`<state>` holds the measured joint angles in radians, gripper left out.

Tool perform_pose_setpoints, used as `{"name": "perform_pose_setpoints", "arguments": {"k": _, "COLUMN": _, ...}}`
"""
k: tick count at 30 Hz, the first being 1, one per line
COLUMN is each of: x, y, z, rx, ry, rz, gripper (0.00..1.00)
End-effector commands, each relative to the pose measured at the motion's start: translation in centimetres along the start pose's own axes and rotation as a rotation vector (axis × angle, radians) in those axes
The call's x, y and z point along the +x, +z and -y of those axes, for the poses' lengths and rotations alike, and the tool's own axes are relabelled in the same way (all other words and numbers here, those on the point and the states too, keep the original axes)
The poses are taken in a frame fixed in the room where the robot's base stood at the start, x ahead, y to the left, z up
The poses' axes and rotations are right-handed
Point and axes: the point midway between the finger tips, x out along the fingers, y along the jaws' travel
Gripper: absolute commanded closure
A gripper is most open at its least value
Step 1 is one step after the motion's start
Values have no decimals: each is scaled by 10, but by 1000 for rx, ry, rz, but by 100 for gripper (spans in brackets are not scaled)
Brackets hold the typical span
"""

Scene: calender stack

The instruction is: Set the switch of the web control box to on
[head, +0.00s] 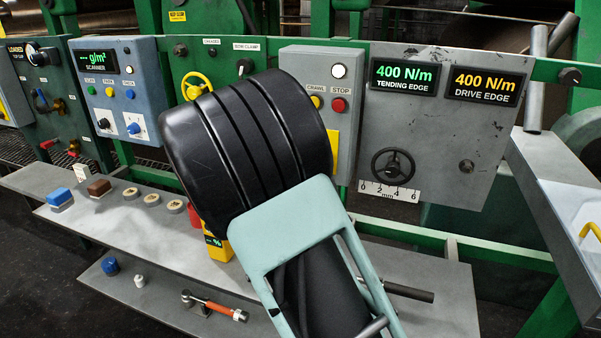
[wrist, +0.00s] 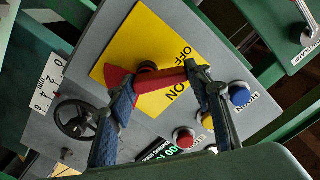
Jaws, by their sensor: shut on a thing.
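The web control box (head: 345,65) is a grey box on the green rail in the head view, partly hidden behind my arm. Its yellow switch plate (wrist: 140,40), marked OFF and ON, fills the middle of the wrist view; only an edge shows in the head view. The red switch handle (wrist: 155,79) crosses the plate. The gripper is hidden in the head view.
Beside the switch are a red button (wrist: 184,137), a yellow button (wrist: 207,120) and a blue button (wrist: 239,94). A black handwheel (head: 393,166) is on the panel to the right. A grey shelf (head: 120,228) with small items runs below.

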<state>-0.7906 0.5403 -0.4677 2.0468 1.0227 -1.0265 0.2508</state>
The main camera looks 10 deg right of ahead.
Motion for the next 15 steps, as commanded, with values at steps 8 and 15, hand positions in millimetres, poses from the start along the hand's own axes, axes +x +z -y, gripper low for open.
{"name": "perform_pose_setpoints", "arguments": {"k": 8, "x": 0, "y": 1, "z": -6, "rx": 268, "ry": -1, "rz": -3, "gripper": 78}}
{"name": "perform_pose_setpoints", "arguments": {"k": 15, "x": 0, "y": -3, "z": -7, "rx": 496, "ry": -1, "rz": -2, "gripper": 78}}
